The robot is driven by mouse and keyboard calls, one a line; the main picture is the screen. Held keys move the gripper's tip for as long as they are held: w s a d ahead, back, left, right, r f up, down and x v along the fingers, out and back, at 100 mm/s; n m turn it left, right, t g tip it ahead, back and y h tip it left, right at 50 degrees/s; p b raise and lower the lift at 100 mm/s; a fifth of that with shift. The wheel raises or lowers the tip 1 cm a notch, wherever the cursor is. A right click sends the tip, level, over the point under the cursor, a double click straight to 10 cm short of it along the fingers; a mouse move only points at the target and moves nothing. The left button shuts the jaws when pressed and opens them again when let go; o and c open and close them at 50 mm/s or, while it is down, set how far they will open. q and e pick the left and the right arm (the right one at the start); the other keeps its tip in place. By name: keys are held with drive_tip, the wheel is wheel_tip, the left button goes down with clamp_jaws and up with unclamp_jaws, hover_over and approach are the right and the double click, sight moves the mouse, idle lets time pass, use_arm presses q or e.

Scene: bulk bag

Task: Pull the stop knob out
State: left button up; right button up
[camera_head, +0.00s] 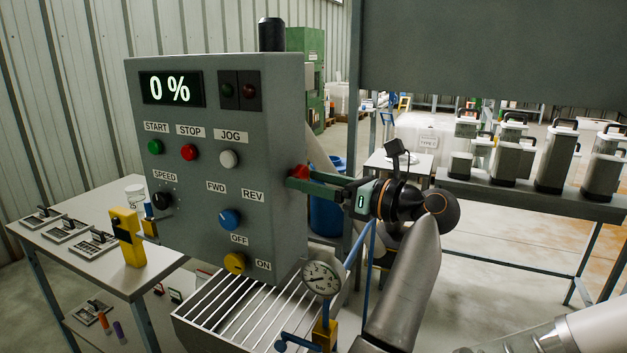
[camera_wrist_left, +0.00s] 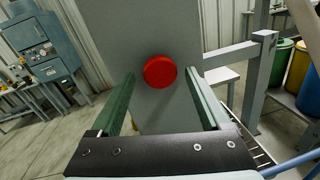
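A round red knob (camera_head: 299,171) sticks out from the right side of the grey control box (camera_head: 289,95). In the left wrist view the red knob (camera_wrist_left: 160,72) is on the box's plain side face, near the picture's middle. My left gripper (camera_head: 298,179) is at the knob. Its two green fingers are spread open (camera_wrist_left: 161,80) on either side of the knob, with a visible gap on each side in the wrist view. The box front also has a red button (camera_head: 189,152) under a STOP label. My right gripper is not in view.
The display (camera_head: 170,88) reads 0 %. A gauge (camera_head: 321,278) and a slatted grate (camera_head: 235,305) sit below the box. A table (camera_head: 95,225) with a yellow device (camera_head: 127,237) stands left. A bench (camera_head: 530,197) with several grey canisters stands right.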

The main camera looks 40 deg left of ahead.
use_arm(q)
clamp_jaws()
idle(0.4)
idle(0.4)
